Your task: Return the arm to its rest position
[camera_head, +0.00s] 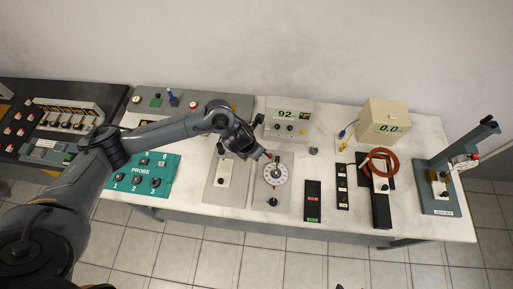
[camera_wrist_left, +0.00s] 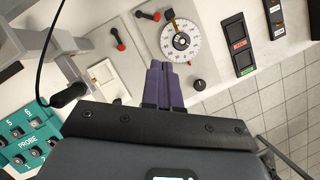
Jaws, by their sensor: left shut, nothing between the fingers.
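My left arm (camera_head: 178,128) comes in from the left and reaches over the white bench. My left gripper (camera_head: 268,155) is at its end, just above the upper edge of the white round dial (camera_head: 276,176). In the left wrist view the gripper's purple fingers (camera_wrist_left: 161,68) are shut together with nothing between them. Their tips lie just below the dial (camera_wrist_left: 180,40) in that picture. Whether they touch the panel I cannot tell. My right gripper is not in view.
A teal PROBE box (camera_head: 157,172) stands left of the dial panel. A meter reading 92 (camera_head: 290,114) is behind it. To the right are a beige 0.0 meter (camera_head: 384,124), a red coil (camera_head: 371,161) and a grey stand (camera_head: 435,175). Tiled floor (camera_head: 250,258) is in front.

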